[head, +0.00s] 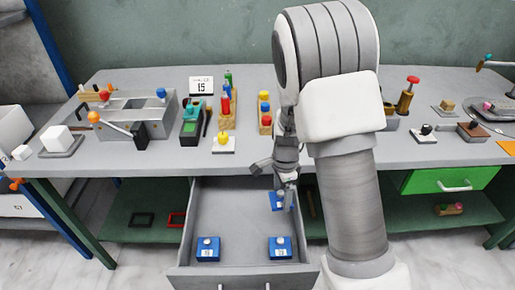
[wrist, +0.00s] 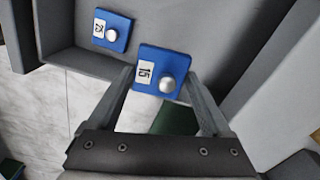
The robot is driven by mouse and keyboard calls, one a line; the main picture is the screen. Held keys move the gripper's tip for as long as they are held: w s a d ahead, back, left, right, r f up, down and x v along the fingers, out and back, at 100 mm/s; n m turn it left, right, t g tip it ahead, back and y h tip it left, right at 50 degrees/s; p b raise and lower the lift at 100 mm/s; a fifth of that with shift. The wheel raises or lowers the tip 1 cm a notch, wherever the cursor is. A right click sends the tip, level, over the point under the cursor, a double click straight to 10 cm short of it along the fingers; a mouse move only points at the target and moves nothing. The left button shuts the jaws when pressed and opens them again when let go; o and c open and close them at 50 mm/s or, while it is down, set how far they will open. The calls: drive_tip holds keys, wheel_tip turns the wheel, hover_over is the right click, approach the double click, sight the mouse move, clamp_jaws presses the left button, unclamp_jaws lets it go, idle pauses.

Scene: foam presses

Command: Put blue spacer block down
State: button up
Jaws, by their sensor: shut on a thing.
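My gripper (head: 287,184) points down over the back right of the open grey drawer (head: 240,215). It is shut on a blue spacer block (head: 276,201) with a silver knob and a white label reading 15. In the wrist view this block (wrist: 150,58) sits between the fingertips of my gripper (wrist: 160,80). Whether it touches the drawer floor I cannot tell. Two more blue blocks with silver knobs lie in the drawer, one at front left (head: 207,252) and one at front right (head: 280,250). The wrist view shows one other block (wrist: 118,24) lying apart from the held one.
A white sign (head: 201,85) reading 15 stands on the grey workbench (head: 240,165). Presses, tools and coloured pieces stand along the bench. The drawer walls surround the blocks; its middle and back left floor are clear. A green drawer (head: 420,182) is at the right.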

sight(282, 193)
wheel_tip(282, 193, up, 8)
drive_tip(key=p, duration=0.5)
drive_tip(key=shift+s+d+f+n+b, duration=0.1)
drive_tip(key=shift+d+f+n+b, duration=0.15)
drive_tip(key=shift+f+n, duration=0.3)
drive_tip(key=n, duration=0.2)
drive_tip(key=shift+s+d+n, duration=0.1)
drive_tip(key=shift+d+n, duration=0.1)
drive_tip(key=shift+n, duration=0.15)
drive_tip(key=n, duration=0.2)
drive_tip(key=d+n, duration=0.1)
drive_tip(key=n, duration=0.1)
drive_tip(key=shift+s, duration=0.3)
drive_tip(key=n, duration=0.4)
drive_tip(key=shift+s+d+f, duration=0.1)
drive_tip(key=shift+s+d, duration=0.2)
drive_tip(key=shift+d, duration=0.1)
drive_tip(key=n, duration=0.3)
drive_tip(key=shift+s+d+n, duration=0.2)
drive_tip(key=shift+d+n, duration=0.1)
drive_tip(key=shift+d, duration=0.1)
